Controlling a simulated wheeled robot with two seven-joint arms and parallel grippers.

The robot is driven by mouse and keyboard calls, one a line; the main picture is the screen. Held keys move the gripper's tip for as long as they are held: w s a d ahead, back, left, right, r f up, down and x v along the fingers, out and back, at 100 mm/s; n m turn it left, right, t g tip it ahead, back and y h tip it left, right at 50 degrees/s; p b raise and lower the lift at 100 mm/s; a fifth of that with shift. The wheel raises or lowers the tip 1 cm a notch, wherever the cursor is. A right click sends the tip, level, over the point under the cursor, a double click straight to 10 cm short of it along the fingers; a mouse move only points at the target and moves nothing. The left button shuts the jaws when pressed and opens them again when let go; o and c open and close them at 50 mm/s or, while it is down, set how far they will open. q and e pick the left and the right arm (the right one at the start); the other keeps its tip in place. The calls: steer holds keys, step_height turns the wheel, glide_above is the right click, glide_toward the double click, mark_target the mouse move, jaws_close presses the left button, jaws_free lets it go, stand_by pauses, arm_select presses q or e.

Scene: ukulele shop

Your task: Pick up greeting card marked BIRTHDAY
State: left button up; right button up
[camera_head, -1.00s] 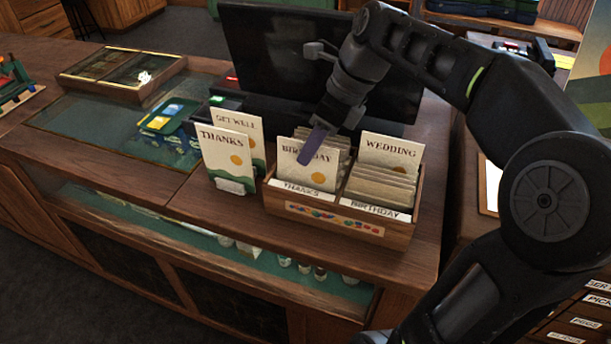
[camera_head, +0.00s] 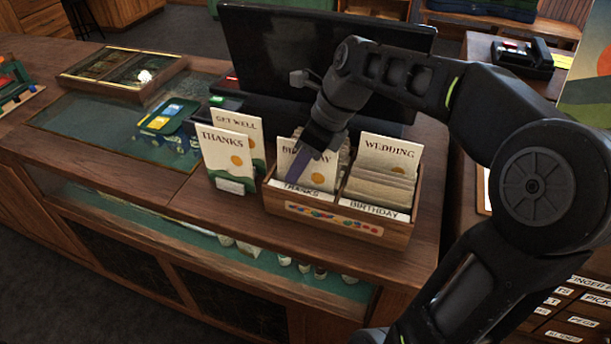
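The cream BIRTHDAY card (camera_head: 318,177), with an orange sun and green hill, stands upright at the front of the left compartment of a wooden card box (camera_head: 333,221). That compartment's label reads THANKS. My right gripper (camera_head: 303,166) points down at this card from above. One purplish finger lies in front of the card's face and covers part of its lettering. The other finger is hidden, so I cannot tell whether the gripper is shut on the card. My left gripper is not in view.
A WEDDING card (camera_head: 389,155) stands in the right compartment, labelled BIRTHDAY. THANKS (camera_head: 224,150) and GET WELL (camera_head: 237,122) cards stand just left of the box. A dark monitor (camera_head: 270,50) rises behind. The wooden counter's front strip is clear.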

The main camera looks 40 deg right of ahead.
steer(key=shift+f, duration=0.15)
steer(key=shift+c, duration=0.2)
stand_by(0.4)
jaws_close()
stand_by(0.4)
